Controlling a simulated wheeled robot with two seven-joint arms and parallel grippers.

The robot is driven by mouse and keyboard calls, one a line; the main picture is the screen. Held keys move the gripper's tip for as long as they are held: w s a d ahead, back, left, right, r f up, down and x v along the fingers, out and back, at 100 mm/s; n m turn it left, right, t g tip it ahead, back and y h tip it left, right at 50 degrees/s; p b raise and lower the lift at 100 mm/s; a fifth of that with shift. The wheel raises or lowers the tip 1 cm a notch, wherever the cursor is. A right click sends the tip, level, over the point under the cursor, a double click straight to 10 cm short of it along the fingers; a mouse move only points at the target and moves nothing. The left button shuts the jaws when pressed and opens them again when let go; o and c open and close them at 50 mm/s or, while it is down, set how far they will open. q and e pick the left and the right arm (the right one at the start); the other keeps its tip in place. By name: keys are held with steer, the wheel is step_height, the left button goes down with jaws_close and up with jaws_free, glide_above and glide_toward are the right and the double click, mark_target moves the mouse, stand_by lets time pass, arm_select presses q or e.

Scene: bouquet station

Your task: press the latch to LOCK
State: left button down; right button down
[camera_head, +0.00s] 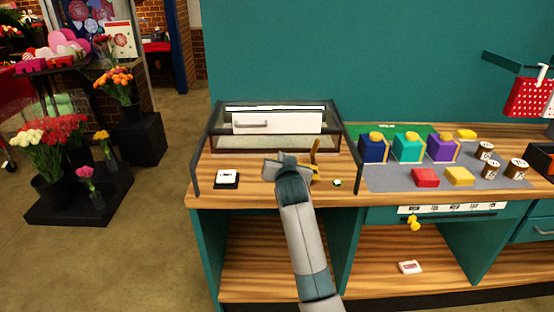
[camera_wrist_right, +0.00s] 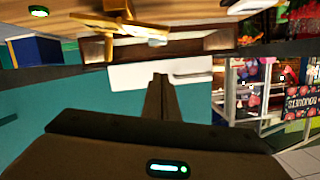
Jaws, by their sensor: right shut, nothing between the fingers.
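A brass latch (camera_head: 315,156) with an upright lever stands at the front right of a glass-topped case on the wooden counter. In the right wrist view the brass latch (camera_wrist_right: 118,28) appears at the top, upside down. My right gripper (camera_head: 290,166) is just left of the latch and partly covers its base; whether they touch cannot be told. The right fingers (camera_wrist_right: 160,82) are shut and empty, pointing toward the white drawer front. No LOCK lettering is readable. My left gripper is not in view.
The white drawer front (camera_head: 277,122) with a handle is inside the dark-framed case (camera_head: 198,160). A small green-lit disc (camera_head: 337,183) lies right of the latch, and a black-and-white device (camera_head: 227,178) left. Coloured boxes and jars stand on a grey mat (camera_head: 385,181) at right.

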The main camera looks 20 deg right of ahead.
steer(key=p+x, duration=0.2)
steer(key=x, duration=0.7)
steer(key=shift+a+f+p, duration=0.15)
steer(key=shift+f+p, duration=0.15)
steer(key=shift+f, duration=0.3)
steer(key=shift+a+f+p, duration=0.15)
steer(key=shift+f+p, duration=0.15)
steer(key=shift+f, duration=0.25)
steer(key=shift+w+a+f, duration=0.1)
steer(key=shift+a+f, duration=0.1)
steer(key=shift+f, duration=0.6)
